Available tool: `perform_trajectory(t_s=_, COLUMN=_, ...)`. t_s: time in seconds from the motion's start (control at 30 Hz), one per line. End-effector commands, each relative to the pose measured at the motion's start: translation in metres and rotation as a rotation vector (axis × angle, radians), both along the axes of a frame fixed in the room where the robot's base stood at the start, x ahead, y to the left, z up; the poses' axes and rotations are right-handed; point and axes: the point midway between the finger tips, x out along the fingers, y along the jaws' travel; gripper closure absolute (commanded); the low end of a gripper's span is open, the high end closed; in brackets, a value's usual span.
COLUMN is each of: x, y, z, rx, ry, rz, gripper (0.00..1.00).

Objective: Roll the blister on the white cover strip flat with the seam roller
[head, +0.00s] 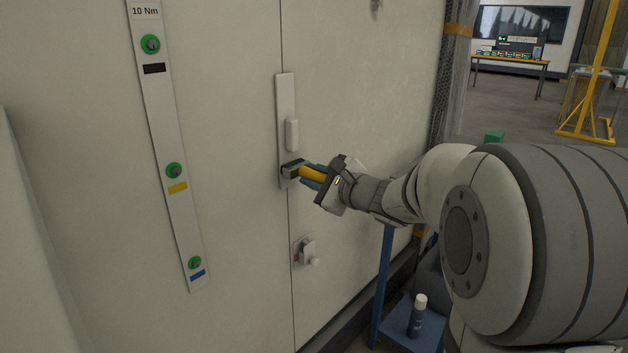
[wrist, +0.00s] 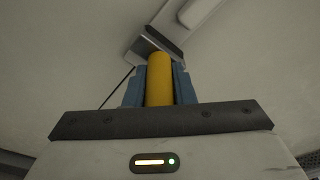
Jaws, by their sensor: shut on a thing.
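The white cover strip (head: 285,95) runs upright over the seam in the pale wall. A raised white blister (head: 292,133) stands out on it, a little above the roller; its edge also shows at the top of the wrist view (wrist: 197,12). My gripper (head: 313,176) is shut on the yellow handle of the seam roller (head: 308,174), blue fingers on both sides of it. The dark roller head is at the lower part of the strip, below the blister. The handle (wrist: 159,80) points away from me in the wrist view. I cannot tell whether the head touches the strip.
A plate marked 10 Nm (head: 162,110) with several green-ringed bolts is to the left. A small latch (head: 305,252) sits below the strip.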

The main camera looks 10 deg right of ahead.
Motion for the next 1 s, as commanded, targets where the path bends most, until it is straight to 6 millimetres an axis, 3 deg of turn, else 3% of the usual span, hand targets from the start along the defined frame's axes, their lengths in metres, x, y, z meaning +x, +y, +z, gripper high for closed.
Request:
perform_trajectory(t_s=0.2, x=0.001, y=0.001, z=0.016, rx=0.000, ry=-0.004, rz=0.001, gripper=1.00)
perform_trajectory(t_s=0.57, x=0.001, y=0.001, z=0.017, rx=0.001, ry=-0.006, rz=0.002, gripper=1.00)
perform_trajectory(t_s=1.0, x=-0.033, y=-0.024, z=0.016, rx=0.001, ry=-0.004, rz=-0.002, gripper=1.00)
